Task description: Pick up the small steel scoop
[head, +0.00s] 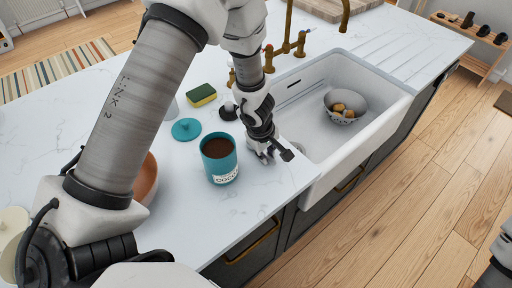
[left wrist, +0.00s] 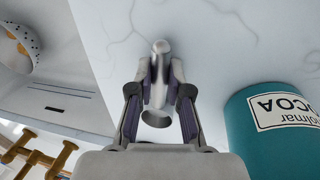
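The small steel scoop (left wrist: 157,118) shows in the left wrist view, between the fingers of my left gripper (left wrist: 160,78). Its rounded end points away from my palm and its round, hollow-looking part sits nearer the palm. The fingers lean inward and look closed against its sides. In the head view my left gripper (head: 265,154) is low at the white countertop, just right of the cocoa tin, and mostly hides the scoop. I cannot tell whether the scoop touches the counter. My right gripper is not in view.
The open teal cocoa tin (head: 219,160) stands close left of my left gripper. Its teal lid (head: 186,129) and a sponge (head: 202,95) lie behind. The white sink (head: 310,135) holds a colander (head: 345,104). The counter's front edge is near; a brown bowl (head: 146,180) is left.

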